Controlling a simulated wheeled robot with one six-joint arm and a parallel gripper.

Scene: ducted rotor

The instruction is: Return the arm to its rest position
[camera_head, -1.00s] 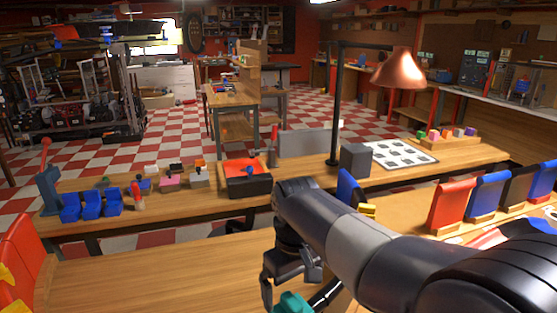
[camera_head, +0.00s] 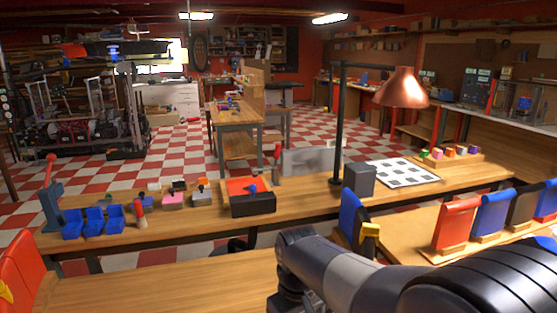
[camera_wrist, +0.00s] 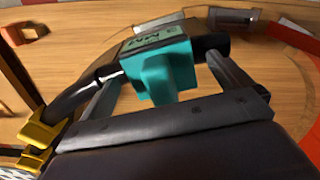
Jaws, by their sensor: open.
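My arm (camera_head: 340,270) reaches in from the lower right of the head view, its bend low at the picture's bottom middle. My gripper (camera_wrist: 165,72) is below that view's edge and shows only in the wrist view. Its two grey fingers stand apart, open, on either side of a teal block (camera_wrist: 165,70). The block has dark markings on top and a black curved part (camera_wrist: 85,90) beside it. A wooden tabletop lies behind them. I cannot tell whether the fingers touch the block.
A long workbench (camera_head: 300,205) crosses ahead, with a copper lamp (camera_head: 403,88), blue bins (camera_head: 95,221), a red-topped box (camera_head: 248,197) and a patterned sheet (camera_head: 402,172). Red and blue panels (camera_head: 455,223) stand at right. Yellow clamp parts (camera_wrist: 38,137) sit at the wrist view's left.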

